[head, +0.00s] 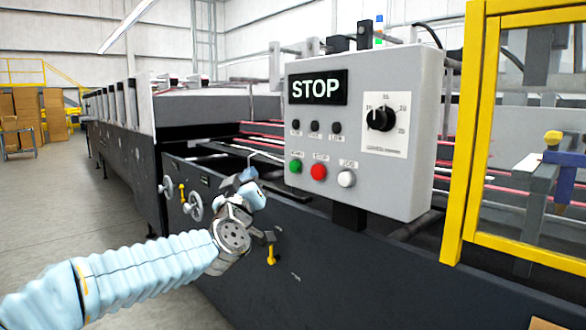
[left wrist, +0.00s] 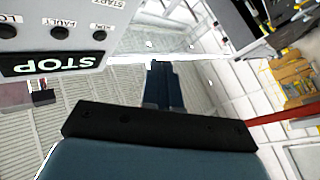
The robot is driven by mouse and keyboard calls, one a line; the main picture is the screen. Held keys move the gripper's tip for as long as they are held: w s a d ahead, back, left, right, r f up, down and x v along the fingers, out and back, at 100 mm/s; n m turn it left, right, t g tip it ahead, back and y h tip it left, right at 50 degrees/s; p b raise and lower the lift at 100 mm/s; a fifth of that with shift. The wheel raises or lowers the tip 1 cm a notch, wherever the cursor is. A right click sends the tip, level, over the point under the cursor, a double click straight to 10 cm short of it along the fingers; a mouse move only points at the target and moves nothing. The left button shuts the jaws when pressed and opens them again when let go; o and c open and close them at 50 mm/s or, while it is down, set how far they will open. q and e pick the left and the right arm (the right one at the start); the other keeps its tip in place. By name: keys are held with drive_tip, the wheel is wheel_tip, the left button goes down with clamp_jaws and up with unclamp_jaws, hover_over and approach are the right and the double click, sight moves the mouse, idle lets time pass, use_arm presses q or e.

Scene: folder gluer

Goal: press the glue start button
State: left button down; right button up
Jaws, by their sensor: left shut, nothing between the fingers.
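A grey control box (head: 415,100) stands at the centre right in the head view. Its lower row has a green button (head: 295,166), a red button (head: 318,171) and a white button (head: 346,178). The small label over the green one is hard to read. My left gripper (head: 249,174) is to the left of the box, a little left of and below the green button, apart from it. It is shut and empty. In the left wrist view its fingers (left wrist: 162,85) are together, and the box (left wrist: 100,14) shows upside down at upper left, without the coloured buttons. My right gripper is out of view.
A lit STOP sign (head: 318,87), several dark knobs (head: 315,127) and a dial (head: 381,118) share the panel. A yellow guard frame (head: 470,130) stands right of the box. The dark machine side (head: 330,265) runs below, with handwheels (head: 193,206). Open floor (head: 60,200) lies left.

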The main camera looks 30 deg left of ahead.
sight(294, 167)
use_arm(q)
drive_tip(key=w+d, duration=0.3)
drive_tip(key=w, duration=0.5)
drive_tip(key=shift+d, duration=0.2)
drive_tip(key=shift+w, duration=0.15)
idle(2.0)
drive_tip(key=shift+w+d, duration=0.2)
drive_tip(key=shift+w, duration=0.1)
drive_tip(key=shift+w+d, duration=0.15)
drive_tip(key=shift+w, duration=0.3)
idle(0.8)
drive_tip(key=shift+s, duration=0.15)
drive_tip(key=shift+s+a+b, duration=0.25)
drive_tip(key=shift+s+b, duration=0.2)
drive_tip(key=shift+s, duration=0.25)
drive_tip(key=shift+s+a, duration=0.1)
